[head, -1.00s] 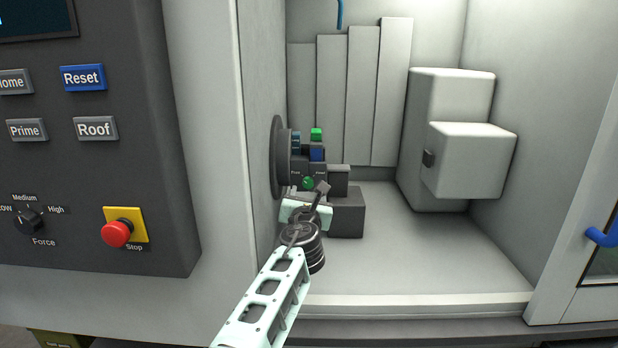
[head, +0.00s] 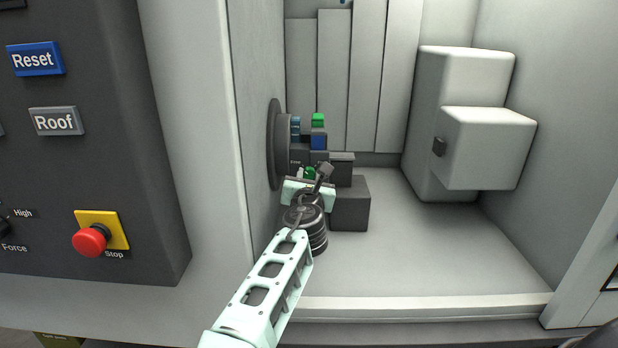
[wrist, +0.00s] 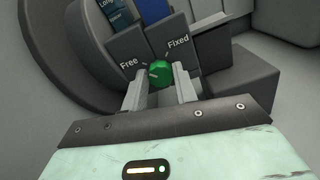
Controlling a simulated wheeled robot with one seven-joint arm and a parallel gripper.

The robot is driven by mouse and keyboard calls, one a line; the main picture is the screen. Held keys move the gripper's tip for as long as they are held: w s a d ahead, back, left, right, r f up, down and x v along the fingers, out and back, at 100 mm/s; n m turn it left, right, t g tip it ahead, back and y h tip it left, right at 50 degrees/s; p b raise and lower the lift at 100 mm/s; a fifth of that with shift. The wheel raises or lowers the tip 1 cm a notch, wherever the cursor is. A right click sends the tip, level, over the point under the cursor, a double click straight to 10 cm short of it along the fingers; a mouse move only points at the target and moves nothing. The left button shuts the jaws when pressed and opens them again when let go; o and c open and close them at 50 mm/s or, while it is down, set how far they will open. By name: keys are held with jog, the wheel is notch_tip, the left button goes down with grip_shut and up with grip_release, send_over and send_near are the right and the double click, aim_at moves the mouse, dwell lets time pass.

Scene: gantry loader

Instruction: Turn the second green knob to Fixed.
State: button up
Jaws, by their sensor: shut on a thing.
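A green knob (wrist: 159,71) sits between the labels Free on its left and Fixed on its right in the wrist view. A light mark on its face points left, toward the Free side. My gripper (wrist: 160,82) is shut on this knob, one finger on each side. In the head view the same knob (head: 310,173) is partly hidden by my gripper (head: 311,182). Another green piece (head: 318,120) shows higher on the dark round mount (head: 275,144); its label cannot be read.
Dark blocks (head: 350,205) stand just right of the knob. A pale stepped housing (head: 487,150) fills the right of the bay, with clear floor (head: 430,255) before it. The left wall is close to my gripper. A control panel with a red stop button (head: 90,241) is outside, left.

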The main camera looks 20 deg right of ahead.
jog(key=shift+f+m, duration=0.1)
jog(key=shift+m, duration=0.2)
jog(key=m+b, duration=0.2)
jog(key=m, duration=0.1)
jog(key=shift+f+m+b, duration=0.1)
jog(key=shift+m+b, duration=0.2)
jog(key=shift+b, duration=0.1)
jog(key=m+b, duration=0.3)
jog(key=m, duration=0.2)
jog(key=shift+d, duration=0.1)
jog(key=m+b, duration=0.2)
jog(key=m, duration=0.2)
jog(key=shift+f+m, duration=0.1)
jog(key=shift+m, duration=0.3)
jog(key=shift+m+b, duration=1.05)
jog(key=shift+m, duration=0.85)
jog(key=o, duration=1)
jog(key=shift+c, duration=0.2)
